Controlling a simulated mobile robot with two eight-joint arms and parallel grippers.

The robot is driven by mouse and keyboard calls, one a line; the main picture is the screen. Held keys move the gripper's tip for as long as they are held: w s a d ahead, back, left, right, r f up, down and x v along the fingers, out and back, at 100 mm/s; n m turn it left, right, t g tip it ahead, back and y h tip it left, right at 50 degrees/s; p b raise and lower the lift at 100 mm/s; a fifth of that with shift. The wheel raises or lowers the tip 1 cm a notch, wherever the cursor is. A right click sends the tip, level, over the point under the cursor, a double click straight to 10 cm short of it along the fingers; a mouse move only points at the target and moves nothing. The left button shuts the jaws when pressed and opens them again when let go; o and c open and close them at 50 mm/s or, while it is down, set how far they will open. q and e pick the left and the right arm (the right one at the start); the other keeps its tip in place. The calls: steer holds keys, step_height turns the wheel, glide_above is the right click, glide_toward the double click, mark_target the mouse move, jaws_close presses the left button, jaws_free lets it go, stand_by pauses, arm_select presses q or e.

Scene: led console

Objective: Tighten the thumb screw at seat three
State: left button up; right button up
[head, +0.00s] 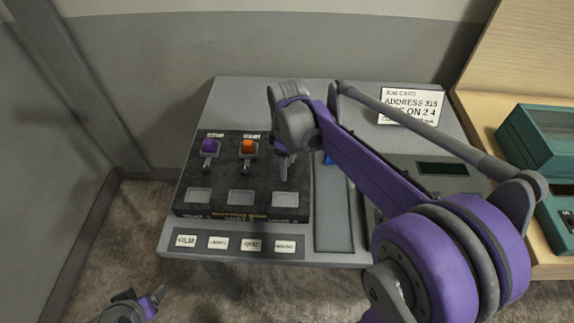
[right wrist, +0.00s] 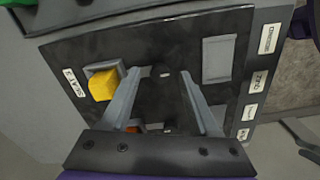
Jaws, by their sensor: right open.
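The thumb screw (right wrist: 165,73) at seat three shows small and dark-tipped in the right wrist view, between the fingertips. A yellow block (right wrist: 103,84) sits beside it, next to a seat three label (right wrist: 69,83). My right gripper (right wrist: 160,73) is open, with one finger on either side of the screw; I cannot tell whether they touch it. In the head view my right gripper (head: 284,178) hangs over the right part of the black panel (head: 225,171) and hides seat three. My left gripper (head: 150,298) is at the bottom left, away from the console; its jaws are unclear.
A job card (head: 411,105) lies at the back. A teal case (head: 540,140) stands on the wooden bench at right. Floor is free at left.

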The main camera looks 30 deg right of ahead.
steer(key=shift+f, duration=0.35)
jaws_close()
